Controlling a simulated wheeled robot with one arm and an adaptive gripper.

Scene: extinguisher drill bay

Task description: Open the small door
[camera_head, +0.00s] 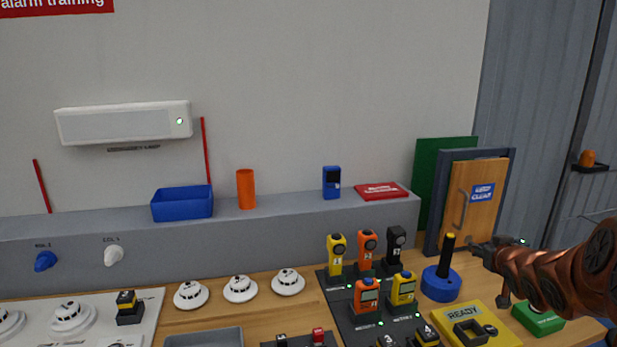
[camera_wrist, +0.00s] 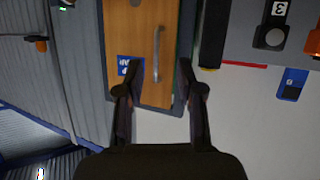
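The small door (camera_head: 485,196) is a wooden panel in a grey-blue frame at the right end of the bench. It appears shut in its frame and carries a blue sign (camera_head: 482,191) and a metal handle (camera_head: 461,208) on its left side. In the wrist view the door (camera_wrist: 145,22) appears upside down, with the handle (camera_wrist: 157,55) upright ahead of my fingers. My gripper (camera_wrist: 159,80) is open and empty, its fingers apart on either side of the handle's line. In the head view my gripper (camera_head: 482,250) is in front of the door's lower part.
A blue round base with a black post (camera_head: 441,284) stands left of my gripper. A yellow READY box (camera_head: 476,324) and a green box (camera_head: 538,318) lie below it. Several handheld detectors stand on a black board (camera_head: 343,311). A green panel (camera_head: 428,165) is behind the door frame.

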